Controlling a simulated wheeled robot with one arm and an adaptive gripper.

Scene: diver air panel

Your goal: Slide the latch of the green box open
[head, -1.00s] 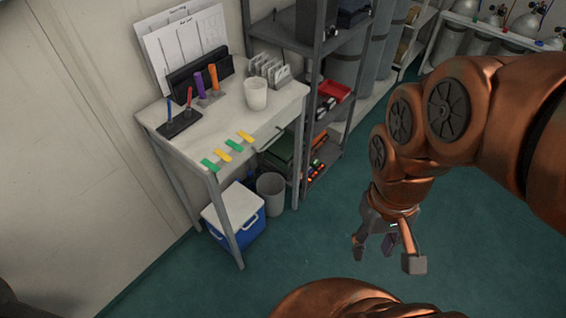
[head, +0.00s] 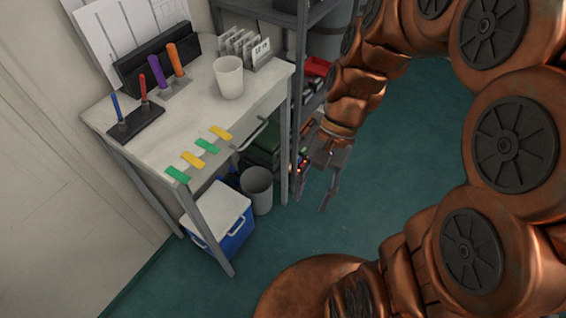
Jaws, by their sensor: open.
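A dark green box (head: 264,150) shows partly behind the desk's right side, low down near the shelving. The desk edge and leg hide much of it. I cannot make out its latch. My gripper (head: 315,190) hangs open and empty to the right of the desk, in front of the shelving. In the picture it is right of and a little below the green box, apart from it.
The desk (head: 200,125) carries a white cup (head: 228,77), pens and colored tags along its front edge. A grey bin (head: 257,188) and a blue-and-white cooler (head: 222,222) stand below it. Metal shelving (head: 301,60) rises at the back. Green floor is clear in front.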

